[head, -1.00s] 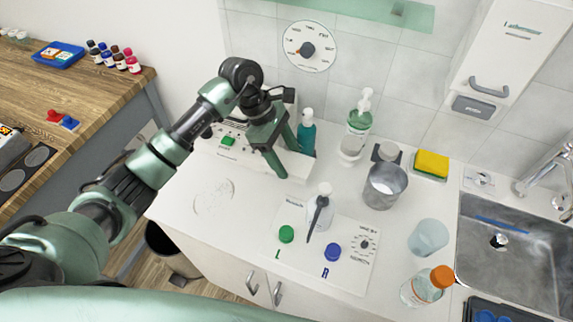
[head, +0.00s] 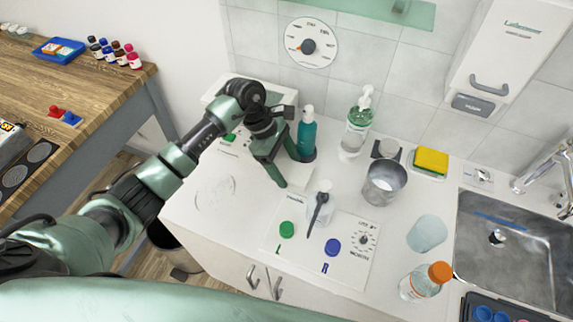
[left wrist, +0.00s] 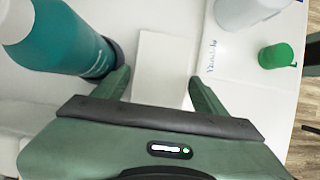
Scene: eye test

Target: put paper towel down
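A flat white square piece, which looks like the folded paper towel (left wrist: 166,66), shows between my left fingers in the left wrist view. In the head view a pale patch there blends with the white counter. My left gripper (head: 291,172) is over the counter, beside the teal bottle (head: 306,134); it also shows in the left wrist view (left wrist: 160,85). Its fingers are spread apart, one on each side of the white piece. I see no clear grip, and cannot tell whether the piece touches the counter (head: 215,225). My right gripper is not in view.
The teal bottle (left wrist: 65,38) is close to one finger. A white bottle (head: 319,205) and green knob (head: 287,229) are in front. A metal beaker (head: 384,183), clear cup (head: 427,234) and sink (head: 510,265) lie to the right. The counter's front left is mostly free.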

